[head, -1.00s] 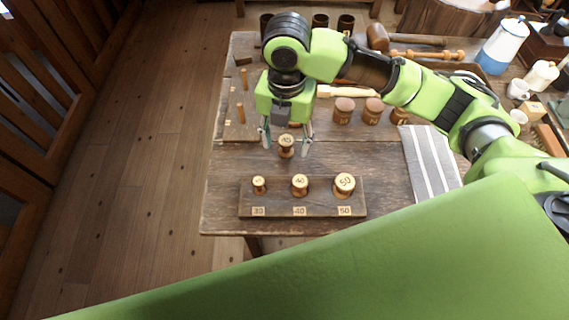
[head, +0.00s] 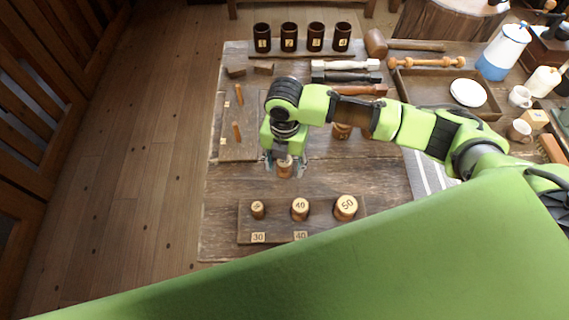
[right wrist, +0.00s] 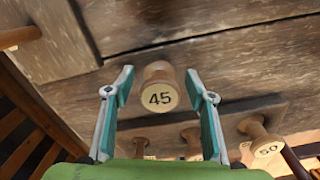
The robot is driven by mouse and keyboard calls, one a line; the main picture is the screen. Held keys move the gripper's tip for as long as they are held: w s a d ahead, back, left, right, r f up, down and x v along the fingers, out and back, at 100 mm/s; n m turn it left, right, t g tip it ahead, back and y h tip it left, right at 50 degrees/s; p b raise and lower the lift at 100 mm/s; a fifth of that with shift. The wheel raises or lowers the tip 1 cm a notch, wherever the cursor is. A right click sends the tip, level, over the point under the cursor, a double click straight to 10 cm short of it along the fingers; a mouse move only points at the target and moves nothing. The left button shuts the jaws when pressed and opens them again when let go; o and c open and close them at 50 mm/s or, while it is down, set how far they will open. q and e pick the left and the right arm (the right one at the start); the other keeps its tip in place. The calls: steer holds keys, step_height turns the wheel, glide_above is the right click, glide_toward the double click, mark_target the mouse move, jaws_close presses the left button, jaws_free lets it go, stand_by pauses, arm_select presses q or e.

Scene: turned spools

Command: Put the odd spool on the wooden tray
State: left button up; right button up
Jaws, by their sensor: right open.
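The odd spool (head: 285,168), marked 45, stands on the table behind the spool rack and off it. It also shows in the right wrist view (right wrist: 160,92). My right gripper (head: 284,164) points down over it, open, with one finger on each side of the spool. In the right wrist view (right wrist: 160,88) gaps show between the fingers and the spool. The wooden tray (head: 427,88) lies at the back right behind my right arm, which hides its front part. My left gripper is not in view.
The rack (head: 278,228) holds spools marked 30 (head: 257,210), 40 (head: 300,209) and 50 (head: 346,207). A white plate (head: 468,92) sits in the tray's right part. Turned spindles (head: 346,77) and dark cups (head: 289,37) stand or lie further back.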

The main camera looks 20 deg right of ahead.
steer(key=c, duration=1.2)
